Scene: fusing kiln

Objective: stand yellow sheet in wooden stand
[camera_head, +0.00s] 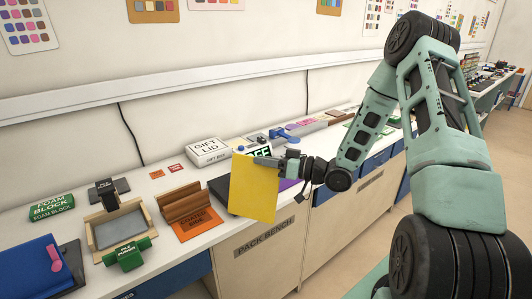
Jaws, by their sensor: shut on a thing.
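The yellow sheet (252,192) hangs upright in my gripper (270,162), which is shut on its top right part. The sheet is in front of the bench's front edge and hides part of the bench behind it. The wooden stand (186,205) is brown, with upright walls, and sits on the bench to the left of the sheet. An orange mat marked "COATED SIDE" (197,224) lies under and in front of it. The sheet and the stand are apart. The stand's slot looks empty from here.
A wooden tray (92,236) with a grey bed and a green block (128,251) are left of the stand. A green foam block (52,207) and a blue item (38,268) lie farther left.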

